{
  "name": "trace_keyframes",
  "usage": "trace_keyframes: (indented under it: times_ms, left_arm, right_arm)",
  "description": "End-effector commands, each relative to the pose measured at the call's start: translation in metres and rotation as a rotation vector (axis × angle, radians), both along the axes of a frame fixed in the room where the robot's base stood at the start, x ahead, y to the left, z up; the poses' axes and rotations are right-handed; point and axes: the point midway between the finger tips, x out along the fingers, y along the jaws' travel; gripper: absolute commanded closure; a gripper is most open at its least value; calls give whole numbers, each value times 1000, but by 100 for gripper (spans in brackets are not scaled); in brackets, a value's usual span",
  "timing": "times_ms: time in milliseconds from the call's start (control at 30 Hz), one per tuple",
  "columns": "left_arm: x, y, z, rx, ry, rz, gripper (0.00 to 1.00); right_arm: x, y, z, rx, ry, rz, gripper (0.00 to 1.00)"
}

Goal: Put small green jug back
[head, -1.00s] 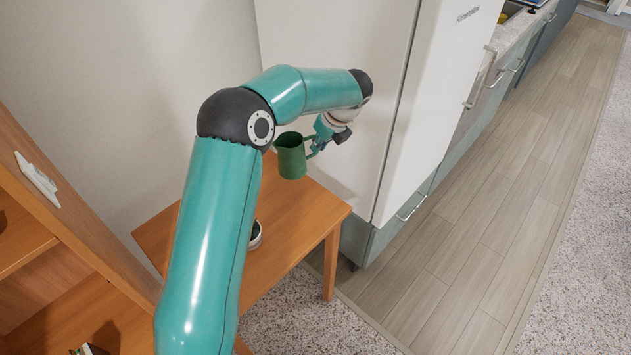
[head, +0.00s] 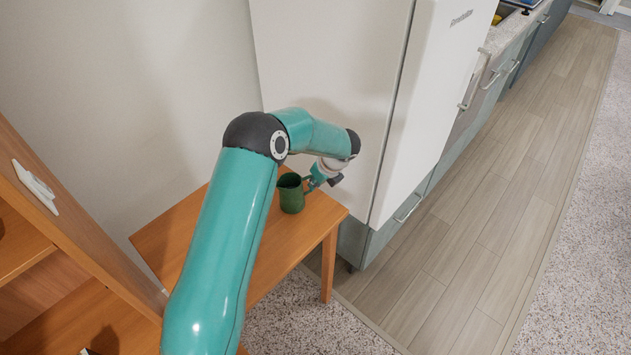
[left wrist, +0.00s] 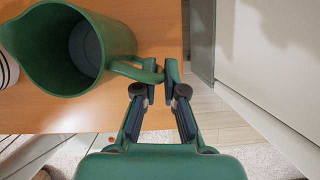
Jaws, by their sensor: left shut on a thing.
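The small green jug (head: 291,196) is upright at the right part of the wooden table (head: 318,208), and I cannot tell whether its base touches the top. My left gripper (head: 311,182) is to its right, with its fingers at the handle. In the left wrist view the jug (left wrist: 118,42) shows its open mouth at the upper left, and it looks empty. There the left gripper's fingers (left wrist: 160,78) are shut on the jug's handle (left wrist: 138,72). My right gripper is in neither view.
A white fridge (head: 335,60) stands right behind the table. A wooden shelf unit (head: 70,235) is at the left. A striped round thing (left wrist: 8,70) stands on the table left of the jug. Wood floor (head: 480,200) is clear at right.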

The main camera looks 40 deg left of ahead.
Motion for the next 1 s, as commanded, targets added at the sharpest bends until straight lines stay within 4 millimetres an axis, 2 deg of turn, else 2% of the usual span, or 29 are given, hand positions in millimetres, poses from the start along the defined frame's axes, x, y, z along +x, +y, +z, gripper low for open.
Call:
trace_keyframes:
  times_ms: [200, 233, 367, 767, 867, 1000]
  left_arm:
    - [0, 0, 0, 1, 0, 0, 100]
    - [0, 0, -1, 0, 0, 0, 88]
    - [0, 0, 0, 0, 0, 0, 66]
    - [0, -1, 4, 1, -1, 0, 66]
    - [0, -5, 13, 2, -3, 0, 66]
    - [-1, -15, 35, 1, -4, -1, 66]
  right_arm:
    - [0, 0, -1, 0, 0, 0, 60]
    - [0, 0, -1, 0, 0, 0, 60]
    - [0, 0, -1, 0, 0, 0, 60]
    - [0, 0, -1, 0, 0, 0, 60]
    - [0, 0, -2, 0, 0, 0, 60]
    - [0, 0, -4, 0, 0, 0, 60]
